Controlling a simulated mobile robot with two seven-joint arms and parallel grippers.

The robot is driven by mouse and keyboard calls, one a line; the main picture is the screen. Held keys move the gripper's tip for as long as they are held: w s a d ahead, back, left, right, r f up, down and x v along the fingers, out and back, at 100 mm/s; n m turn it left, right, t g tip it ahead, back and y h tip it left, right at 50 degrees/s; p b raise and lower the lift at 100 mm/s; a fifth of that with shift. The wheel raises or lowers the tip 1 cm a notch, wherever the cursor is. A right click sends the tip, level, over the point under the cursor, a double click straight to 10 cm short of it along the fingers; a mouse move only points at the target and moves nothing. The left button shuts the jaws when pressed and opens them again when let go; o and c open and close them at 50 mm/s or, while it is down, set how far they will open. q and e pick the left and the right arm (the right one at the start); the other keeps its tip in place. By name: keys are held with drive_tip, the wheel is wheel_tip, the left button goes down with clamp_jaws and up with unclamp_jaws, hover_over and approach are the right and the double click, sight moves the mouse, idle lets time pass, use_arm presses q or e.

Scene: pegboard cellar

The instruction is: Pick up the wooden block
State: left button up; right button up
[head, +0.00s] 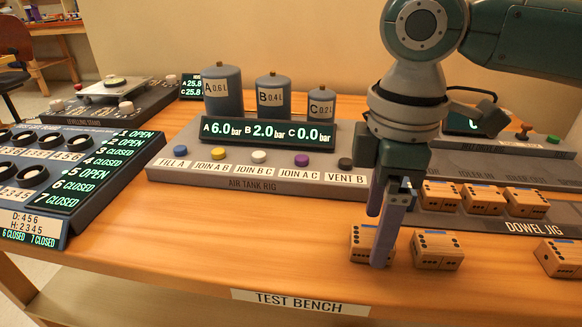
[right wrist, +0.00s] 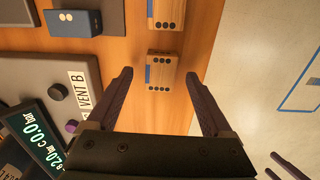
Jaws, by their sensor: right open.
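Several wooden blocks with black dots and blue marks are in view. One block (head: 361,242) stands at the bench front, partly hidden behind my right gripper (head: 388,225). In the right wrist view this block (right wrist: 161,72) lies ahead of the parted fingertips (right wrist: 166,103), between their lines and apart from them. A second block (head: 437,250) stands just right of it and shows at the top of the wrist view (right wrist: 166,13). My right gripper is open and empty, pointing down. My left gripper is not seen in the head view.
The air tank rig (head: 240,184) stands behind and left of the blocks. The dowel jig (head: 480,225) with more blocks (head: 482,199) is at the right. Another block (head: 560,257) is at the far right.

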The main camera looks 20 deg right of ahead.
drive_tip(key=shift+f, duration=0.75)
clamp_jaws()
drive_tip(key=shift+r, duration=0.1)
